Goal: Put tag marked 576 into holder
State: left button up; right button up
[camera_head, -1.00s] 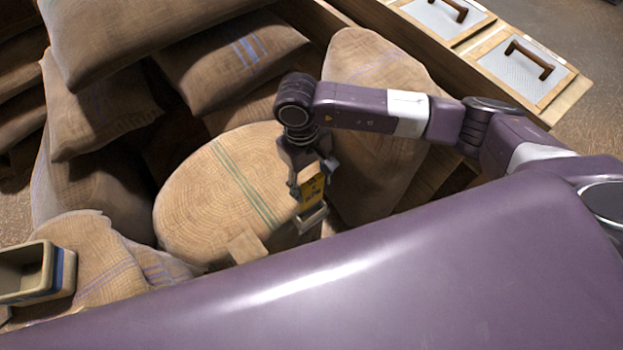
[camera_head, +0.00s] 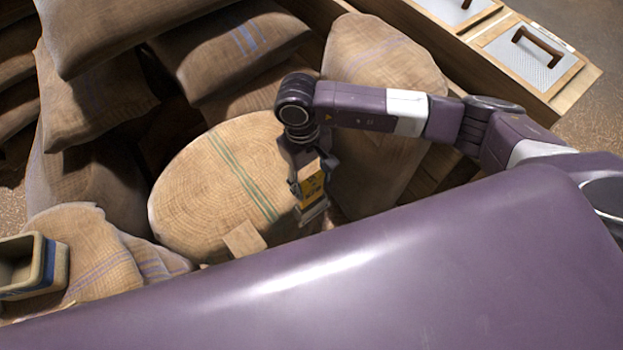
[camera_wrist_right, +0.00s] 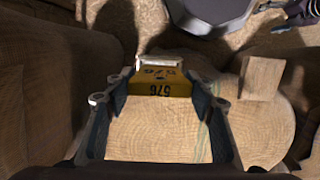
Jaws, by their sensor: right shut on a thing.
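My right gripper (camera_head: 311,180) is shut on the yellow tag (camera_head: 312,190) above the round top of a sack. In the right wrist view, the tag (camera_wrist_right: 160,88) sits between the fingertips, and its dark number 576 reads upside down. A pale metal frame-like piece (camera_wrist_right: 160,60) lies right at the tag's far edge; it also shows below the tag in the head view (camera_head: 313,213). I cannot tell whether this piece is the holder or part of the tag.
A round-topped sack (camera_head: 205,190) with green stripes lies beneath the gripper. Full sacks (camera_head: 230,55) crowd the left and back. A bucket (camera_head: 35,265) stands at far left, and handled hatches (camera_head: 530,55) at upper right.

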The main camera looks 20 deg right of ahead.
dwell(0.3)
jog(key=shift+b, duration=0.5)
jog(key=shift+f, duration=0.15)
jog(key=shift+f+b, duration=0.95)
jog(key=shift+b, duration=0.35)
jog(key=shift+f, duration=0.15)
jog(key=shift+f+b, duration=0.95)
jog(key=shift+b, duration=0.4)
jog(key=o, duration=1.2)
jog(key=shift+c, duration=0.2)
